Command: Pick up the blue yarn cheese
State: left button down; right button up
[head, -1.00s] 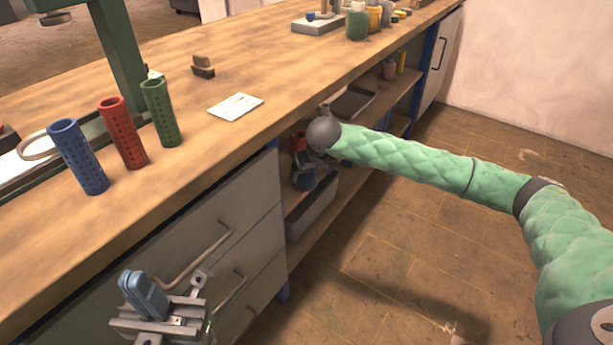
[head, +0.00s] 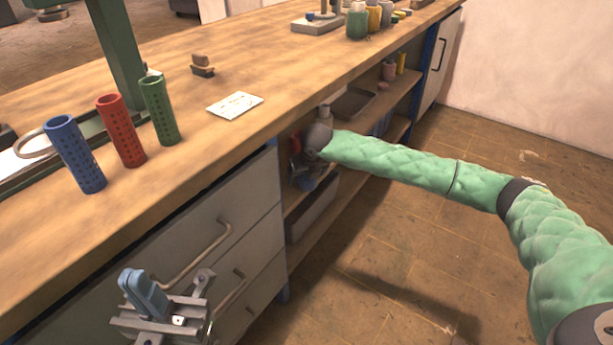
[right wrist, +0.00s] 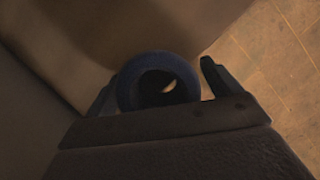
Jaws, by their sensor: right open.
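A blue perforated yarn cheese (head: 76,155) stands upright on the wooden workbench (head: 200,130) at the left of the head view, beside a red one and a green one. In the right wrist view a dark blue hollow round piece (right wrist: 128,95) sits between my right gripper's (right wrist: 156,84) open jaws; I cannot tell whether they touch it. In the head view my right gripper is at the shelf opening below the bench, mostly hidden behind its wrist. My left gripper (head: 160,303) is low by the drawers, with a blue-grey part upright on it; its jaw opening is unclear.
A red yarn cheese (head: 121,131) and a green one (head: 159,111) stand near a green metal post (head: 117,60). A white card (head: 235,106) lies near the bench edge. Grey drawers (head: 190,255) and open shelves with a grey tray (head: 353,103) are below.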

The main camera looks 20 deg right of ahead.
jog(key=c, duration=1)
jog(key=shift+c, duration=0.8)
jog(key=shift+r, duration=0.1)
